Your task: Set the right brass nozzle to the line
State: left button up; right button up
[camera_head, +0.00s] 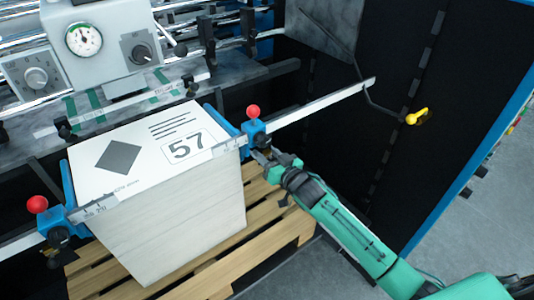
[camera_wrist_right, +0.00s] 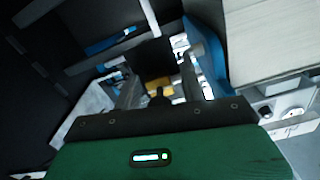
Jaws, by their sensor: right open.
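My right gripper (camera_head: 265,156) reaches in from the lower right in the head view. Its fingertips are just below the right blue slider block (camera_head: 255,132) with its red ball knob, which sits on a ruled rail (camera_head: 320,103). In the right wrist view the gripper (camera_wrist_right: 160,88) is open, and a small yellow, brass-like piece (camera_wrist_right: 159,86) shows between its fingers. It may be the right brass nozzle; I cannot tell whether a finger touches it. The nozzle and its line cannot be made out in the head view. My left gripper is out of view.
A white stack marked 57 (camera_head: 205,205) stands on a wooden pallet (camera_head: 285,225), close left of my right gripper. A left blue slider (camera_head: 58,225) has another red ball knob. A machine with a dial (camera_head: 84,39) stands behind. A yellow handle (camera_head: 417,116) is at right.

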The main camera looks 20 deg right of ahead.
aim_at(267, 151)
grip_shut()
notch_tip(267, 151, up, 4)
jog(key=p, duration=0.3)
jog(key=shift+r, duration=0.15)
grip_release()
jog(key=b+v, duration=0.4)
jog(key=v, duration=1)
